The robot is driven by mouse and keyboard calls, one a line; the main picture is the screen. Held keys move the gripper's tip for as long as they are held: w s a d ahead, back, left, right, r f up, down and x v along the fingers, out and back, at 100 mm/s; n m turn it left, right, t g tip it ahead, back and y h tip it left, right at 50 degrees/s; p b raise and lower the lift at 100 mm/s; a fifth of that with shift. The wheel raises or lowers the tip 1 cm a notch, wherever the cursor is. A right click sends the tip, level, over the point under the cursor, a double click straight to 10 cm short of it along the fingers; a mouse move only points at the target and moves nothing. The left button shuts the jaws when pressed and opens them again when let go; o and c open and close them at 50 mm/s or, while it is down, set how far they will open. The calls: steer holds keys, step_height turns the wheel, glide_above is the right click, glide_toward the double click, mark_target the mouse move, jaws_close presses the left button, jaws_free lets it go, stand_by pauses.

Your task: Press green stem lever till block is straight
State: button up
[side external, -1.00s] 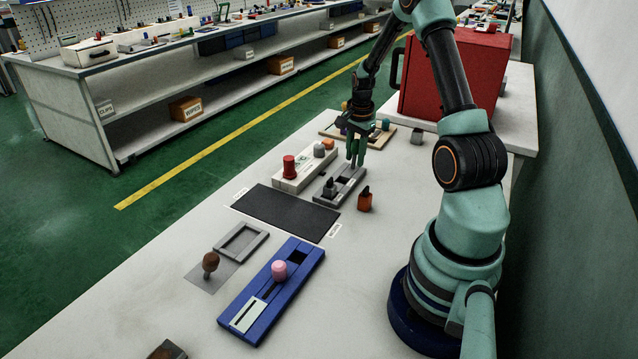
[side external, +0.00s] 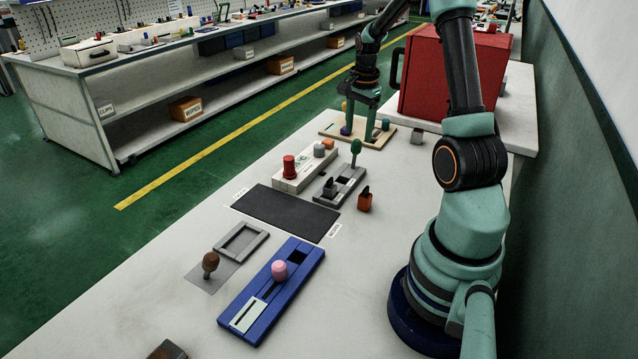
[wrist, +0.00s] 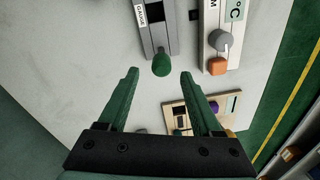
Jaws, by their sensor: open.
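The green stem lever (side external: 356,147) stands up at the far end of a grey slotted base (side external: 350,183). A small dark block (side external: 329,187) sits at the base's near end; I cannot tell whether it is exactly straight. In the wrist view the lever's rounded green knob (wrist: 162,64) shows just beyond the fingertips, near the middle between them. My gripper (side external: 359,132) is open and empty, with two green fingers apart. It is beyond the lever, over the tan board, and does not appear to touch the knob. The open fingers also show in the wrist view (wrist: 158,74).
A white base (side external: 305,173) with a red knob stands left of the grey base. The tan board (side external: 335,131) lies beyond, near a red box (side external: 455,75). A black mat (side external: 286,212) and blue base (side external: 262,312) lie nearer.

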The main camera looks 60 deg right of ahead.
steer(key=shift+s+a+r, duration=0.1)
steer(key=shift+s+r, duration=0.05)
steer(key=shift+r, duration=1.55)
